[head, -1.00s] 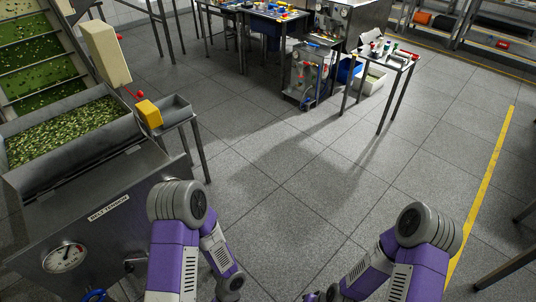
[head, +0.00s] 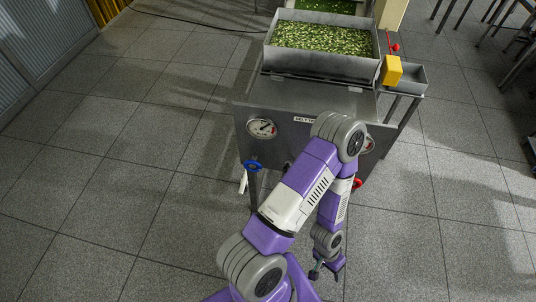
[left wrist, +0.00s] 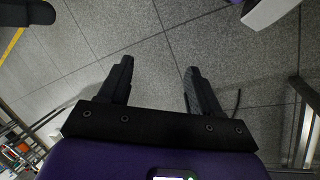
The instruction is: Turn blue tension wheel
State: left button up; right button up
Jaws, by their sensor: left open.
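The blue tension wheel (head: 252,166) is on the front of the steel belt machine, below and left of a round dial gauge (head: 262,128). It is in plain sight in the head view. My left gripper (head: 328,268) hangs low over the floor, to the right of the blue wheel and well apart from it. In the left wrist view my left gripper (left wrist: 158,68) has its two fingers spread with only floor between them. The wheel is not visible in that view. My right gripper is in neither current view.
The machine's steel front (head: 300,130) carries a "BELT TENSION" label partly covered by my arm. A red wheel (head: 357,184) shows at its right, partly behind my arm. A hopper of green pieces (head: 322,40) and a yellow box (head: 391,70) are above. Floor at left is clear.

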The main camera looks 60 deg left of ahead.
aim_at(255, 166)
jog(key=u, duration=2.55)
jog(key=k, duration=0.15)
jog(key=u, duration=0.6)
jog(key=i, duration=0.2)
jog(key=z, duration=0.4)
